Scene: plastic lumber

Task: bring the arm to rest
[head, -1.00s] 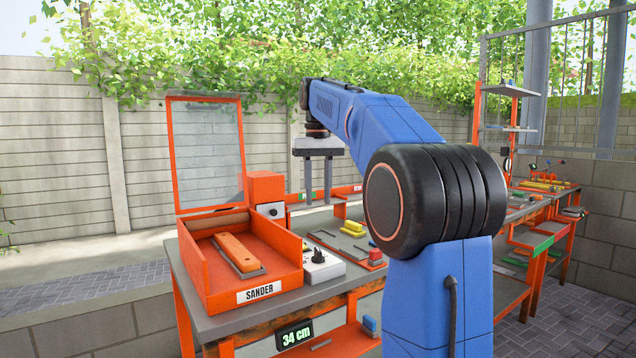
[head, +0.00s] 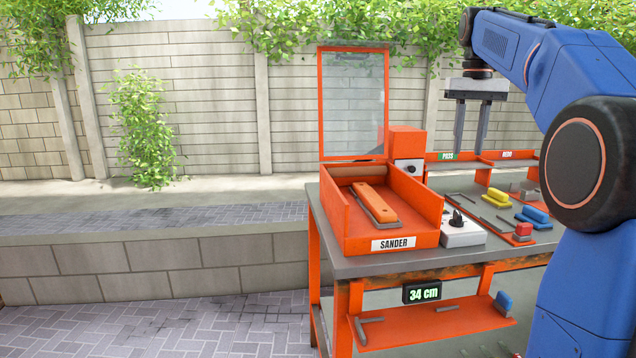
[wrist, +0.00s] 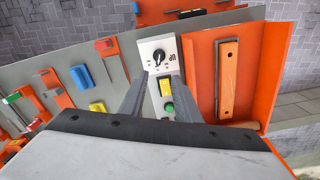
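My gripper (head: 469,148) hangs fingers-down from my bent blue arm, above and behind the bench at the right of the head view. Its two fingers are apart with nothing between them. In the wrist view my gripper (wrist: 159,85) also shows spread and empty, with the bench below. It touches nothing that I can see.
An orange sander box (head: 344,222) with its clear lid (head: 353,105) raised holds an orange-and-grey piece (head: 375,204). A white dial box (head: 462,232), yellow block (head: 496,197), blue block (head: 533,216) and red block (head: 523,229) stand beside it. Paving (head: 150,325) at left is clear.

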